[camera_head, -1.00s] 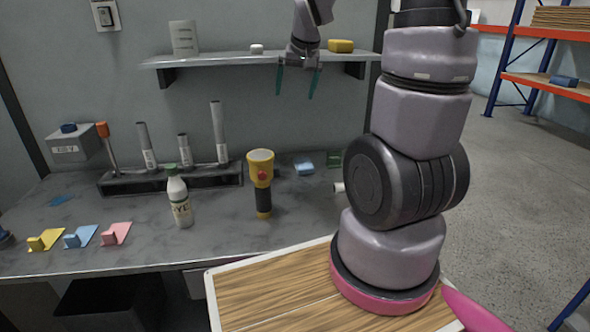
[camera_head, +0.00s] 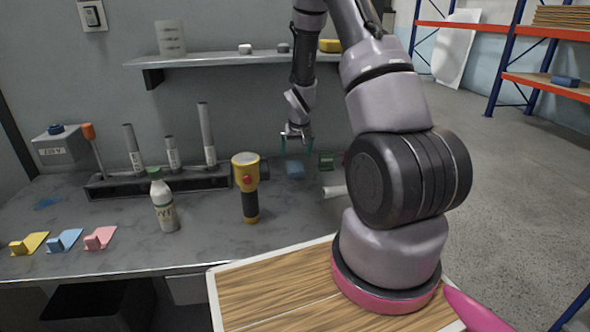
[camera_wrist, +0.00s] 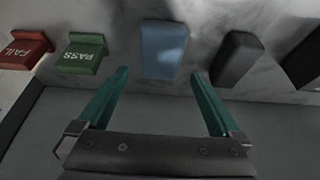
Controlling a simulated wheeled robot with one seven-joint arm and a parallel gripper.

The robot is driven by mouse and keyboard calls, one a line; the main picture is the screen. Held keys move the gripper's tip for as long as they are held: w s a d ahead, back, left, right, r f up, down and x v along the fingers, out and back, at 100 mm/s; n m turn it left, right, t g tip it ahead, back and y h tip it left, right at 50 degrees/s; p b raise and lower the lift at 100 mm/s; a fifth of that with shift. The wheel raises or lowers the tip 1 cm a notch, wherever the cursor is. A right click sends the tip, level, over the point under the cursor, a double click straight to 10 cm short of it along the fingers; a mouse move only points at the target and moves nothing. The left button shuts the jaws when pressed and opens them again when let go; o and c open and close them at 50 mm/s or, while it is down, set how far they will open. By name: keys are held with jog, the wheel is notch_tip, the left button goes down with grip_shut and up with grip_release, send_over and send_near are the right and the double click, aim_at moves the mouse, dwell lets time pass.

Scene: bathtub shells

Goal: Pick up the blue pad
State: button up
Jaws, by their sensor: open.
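The blue pad (camera_head: 295,171) lies on the grey bench top near the wall, right of the yellow flashlight. In the wrist view the blue pad (camera_wrist: 163,50) is a pale blue block, ahead of and between the two teal fingers. My gripper (camera_head: 297,150) hangs over the bench just above the pad, its fingers apart and empty. In the wrist view my gripper (camera_wrist: 160,88) is open, the fingertips a little short of the pad. Whether a fingertip touches the pad cannot be told.
In the wrist view a green PASS block (camera_wrist: 82,54) and a red FAIL block (camera_wrist: 25,48) stand left of the pad, and a dark block (camera_wrist: 237,58) close on its right. The flashlight (camera_head: 246,185) and a white bottle (camera_head: 164,207) stand nearer. A shelf (camera_head: 220,60) runs above.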

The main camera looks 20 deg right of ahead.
aim_at(295, 165)
jog(key=shift+x, duration=2.65)
jog(key=shift+s+a+f, duration=0.1)
jog(key=shift+s+f, duration=0.1)
jog(key=shift+f, duration=0.15)
jog(key=c, duration=1.2)
notch_tip(295, 165, up, 10)
jog(key=shift+r, duration=0.25)
